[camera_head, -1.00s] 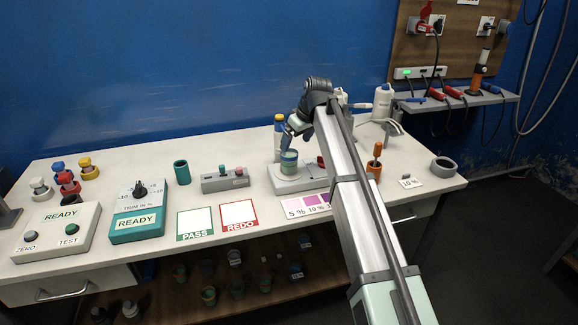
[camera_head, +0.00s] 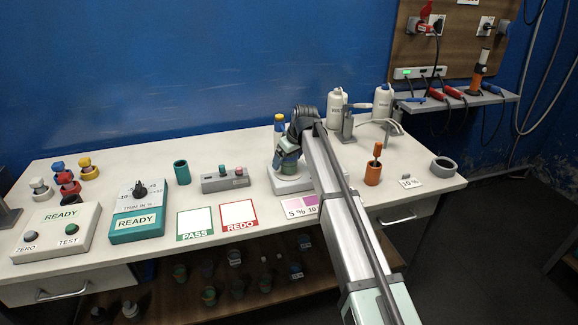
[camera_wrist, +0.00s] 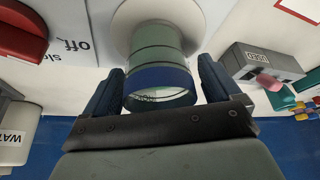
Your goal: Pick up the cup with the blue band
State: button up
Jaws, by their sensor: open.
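The cup with the blue band (camera_wrist: 160,80) shows in the wrist view, a greenish clear cup with dark lines and a wide blue band near its open rim. It stands on a white round plate (camera_wrist: 125,20) of the stirrer unit. My gripper (camera_wrist: 160,72) is open, with one dark blue finger on each side of the cup. Small gaps appear between the fingers and the cup wall. In the head view my gripper is over the grey-white stirrer unit (camera_head: 286,186) and hides most of the cup.
A red knob (camera_wrist: 18,35) is beside the plate in the wrist view. An orange holder (camera_head: 373,174) and a grey ring (camera_head: 444,168) are on the right. White bottles (camera_head: 336,108) stand behind.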

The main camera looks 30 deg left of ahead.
jog(key=shift+c, duration=0.2)
jog(key=c, duration=1.1)
jog(key=shift+c, duration=0.3)
jog(key=shift+r, duration=0.15)
